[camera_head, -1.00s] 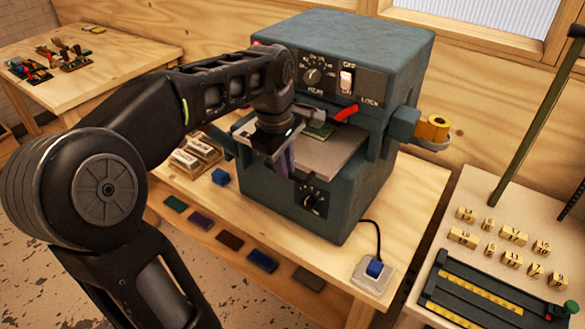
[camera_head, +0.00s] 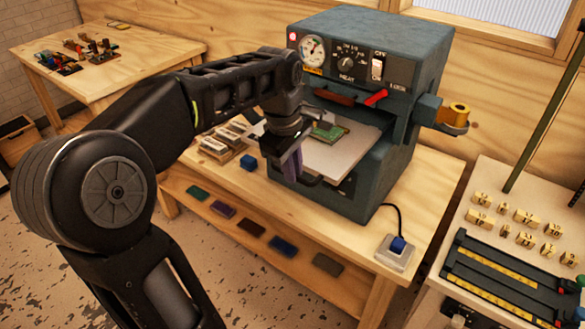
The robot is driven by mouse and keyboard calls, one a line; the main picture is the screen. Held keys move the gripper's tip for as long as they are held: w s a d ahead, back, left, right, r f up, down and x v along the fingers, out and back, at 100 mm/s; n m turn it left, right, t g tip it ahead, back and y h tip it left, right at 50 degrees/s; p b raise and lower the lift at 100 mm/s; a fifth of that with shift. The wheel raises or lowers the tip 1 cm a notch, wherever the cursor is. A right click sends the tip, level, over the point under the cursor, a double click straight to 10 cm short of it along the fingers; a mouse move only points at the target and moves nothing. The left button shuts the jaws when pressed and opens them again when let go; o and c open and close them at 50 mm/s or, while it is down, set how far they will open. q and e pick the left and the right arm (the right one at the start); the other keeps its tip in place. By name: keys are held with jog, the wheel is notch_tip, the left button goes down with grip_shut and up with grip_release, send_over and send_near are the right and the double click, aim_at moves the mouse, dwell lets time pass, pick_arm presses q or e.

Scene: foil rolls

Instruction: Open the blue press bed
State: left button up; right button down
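The blue-grey press (camera_head: 420,55) stands on a wooden bench. Its pale bed (camera_head: 335,158) sticks out of the front opening, with a green flat item (camera_head: 329,132) lying on it. My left gripper (camera_head: 292,172) points down at the bed's front left edge, beside a dark handle-like part (camera_head: 313,181). The arm and wrist hide part of this edge, and I cannot tell whether the fingers are closed on the handle. My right gripper is not in view.
A small blue block (camera_head: 248,162) and pale stacked blocks (camera_head: 222,143) sit left of the press. A gold foil roll (camera_head: 458,114) is on the press's right side. A corded blue-button box (camera_head: 396,250) is at the bench's front. A side table (camera_head: 475,180) holds wooden blocks.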

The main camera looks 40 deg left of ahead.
pick_arm(q)
jog(key=shift+o, duration=0.9)
jog(key=shift+r, duration=0.1)
notch_tip(320, 180, up, 8)
jog(key=s, duration=0.1)
jog(key=shift+s+f, duration=0.2)
jog(key=shift+d, duration=0.1)
